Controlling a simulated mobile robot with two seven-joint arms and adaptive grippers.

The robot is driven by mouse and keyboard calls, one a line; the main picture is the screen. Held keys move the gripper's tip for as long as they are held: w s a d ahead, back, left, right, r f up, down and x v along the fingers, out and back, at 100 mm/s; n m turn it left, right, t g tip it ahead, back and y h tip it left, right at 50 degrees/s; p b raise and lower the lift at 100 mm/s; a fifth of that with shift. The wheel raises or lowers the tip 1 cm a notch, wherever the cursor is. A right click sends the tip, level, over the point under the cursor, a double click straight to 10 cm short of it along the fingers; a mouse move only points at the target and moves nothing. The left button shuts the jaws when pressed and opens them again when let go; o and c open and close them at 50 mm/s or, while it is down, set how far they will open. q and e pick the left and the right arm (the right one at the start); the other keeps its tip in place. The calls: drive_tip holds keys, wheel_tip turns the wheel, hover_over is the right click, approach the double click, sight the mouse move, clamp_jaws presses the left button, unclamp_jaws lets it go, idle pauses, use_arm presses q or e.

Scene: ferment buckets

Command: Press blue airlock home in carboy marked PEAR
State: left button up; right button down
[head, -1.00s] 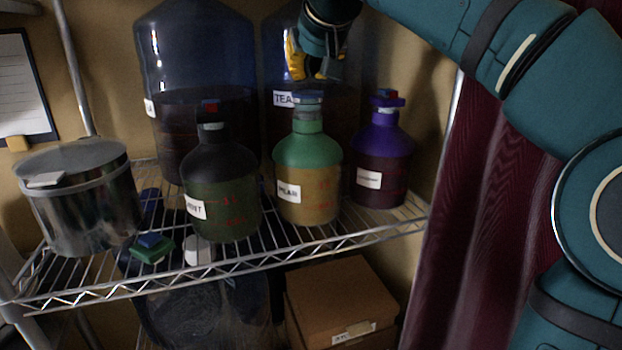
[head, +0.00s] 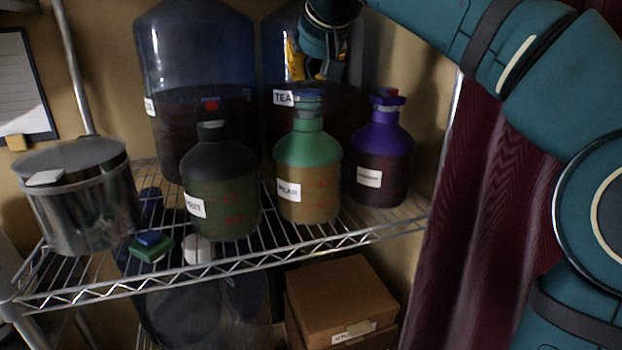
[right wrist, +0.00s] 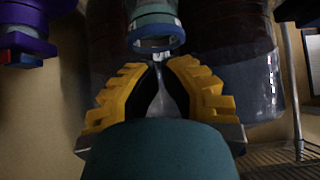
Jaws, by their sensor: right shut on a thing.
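The carboy marked PEAR (head: 308,175) stands upright on the wire shelf, with a green top and amber lower half. The blue airlock (head: 308,96) sits at its neck; how deep it sits I cannot tell. In the right wrist view the airlock's bluish rim (right wrist: 156,44) shows just beyond the fingers. My right gripper (head: 322,72) is above and slightly behind the airlock. Its yellow fingers (right wrist: 160,75) are drawn together on something I cannot make out. A small gap seems to show between fingers and airlock. My left gripper is not in view.
A dark carboy (head: 222,190) stands close left and a purple-topped one (head: 382,165) close right. Two large carboys, one marked TEA (head: 282,97), stand behind. A metal pot (head: 80,205), a green-and-blue block (head: 150,247) and a white round piece (head: 198,249) are further left.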

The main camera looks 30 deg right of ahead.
drive_tip(key=shift+f+b, duration=0.7)
drive_tip(key=shift+f, duration=0.3)
drive_tip(key=shift+f, duration=0.2)
idle(1.1)
drive_tip(key=shift+r+p, duration=0.3)
drive_tip(key=shift+p, duration=0.2)
drive_tip(key=shift+r, duration=0.1)
drive_tip(key=shift+s+r, duration=0.2)
drive_tip(key=shift+r, duration=0.1)
drive_tip(key=p+v, duration=0.5)
drive_tip(key=v, duration=0.3)
drive_tip(key=shift+w+r, duration=0.2)
drive_tip(key=shift+r, duration=0.3)
idle(0.6)
idle(0.5)
